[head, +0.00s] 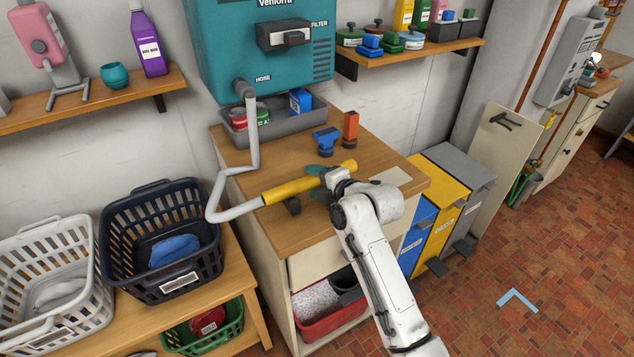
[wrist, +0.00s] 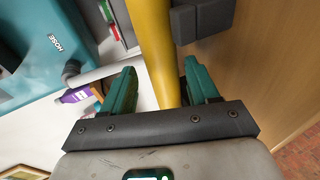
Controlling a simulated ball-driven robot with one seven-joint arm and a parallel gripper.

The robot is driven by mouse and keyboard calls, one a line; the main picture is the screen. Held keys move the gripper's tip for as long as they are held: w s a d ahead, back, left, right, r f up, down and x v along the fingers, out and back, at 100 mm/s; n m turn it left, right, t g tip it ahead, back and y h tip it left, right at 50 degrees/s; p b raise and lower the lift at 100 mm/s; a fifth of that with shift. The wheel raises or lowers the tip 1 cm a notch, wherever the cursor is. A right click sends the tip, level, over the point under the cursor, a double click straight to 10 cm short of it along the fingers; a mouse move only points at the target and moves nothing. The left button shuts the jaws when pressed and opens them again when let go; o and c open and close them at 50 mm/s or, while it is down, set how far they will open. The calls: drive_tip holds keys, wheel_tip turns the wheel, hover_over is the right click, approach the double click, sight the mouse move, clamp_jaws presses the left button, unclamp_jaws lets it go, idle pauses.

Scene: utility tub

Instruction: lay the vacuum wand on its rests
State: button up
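The yellow vacuum wand (head: 292,190) lies nearly level over the wooden cabinet top, its left end joined to a grey hose (head: 236,211). It also shows in the wrist view (wrist: 152,40), running between my fingers. My gripper (head: 318,182) is at the wand's right half. Its teal fingers (wrist: 160,75) stand apart on either side of the wand, with a gap at the left finger. A dark rest (head: 293,206) shows beside and below the wand; a dark block also shows beside it in the wrist view (wrist: 205,18). Whether the wand touches it, I cannot tell. My gripper hides any other rest.
A teal vacuum unit (head: 265,60) hangs on the wall above a grey tray (head: 235,128). A blue nozzle (head: 326,138) and an orange one (head: 351,128) stand behind the wand. The cabinet top (head: 400,165) has free room at right. Laundry baskets (head: 160,240) stand left.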

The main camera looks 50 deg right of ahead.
drive_tip(key=shift+o, duration=0.3)
drive_tip(key=shift+s, duration=0.1)
drive_tip(key=shift+s+a, duration=0.1)
drive_tip(key=shift+s, duration=0.15)
drive_tip(key=b+v, duration=0.1)
drive_tip(key=v, duration=0.9)
drive_tip(key=s+a+f+m+g+y, duration=0.2)
drive_tip(key=s+a+f+m+g, duration=0.2)
drive_tip(key=a+f, duration=0.35)
drive_tip(key=s+a+f+m+g, duration=0.3)
drive_tip(key=s+f+m, duration=0.3)
drive_tip(key=s, duration=0.3)
drive_tip(key=s+a+f+m+g, duration=0.4)
drive_tip(key=s+f+m+g, duration=0.1)
drive_tip(key=s, duration=0.5)
drive_tip(key=shift+s+a+f+m, duration=0.2)
drive_tip(key=shift+a+f+m, duration=0.15)
drive_tip(key=shift+f+m, duration=0.2)
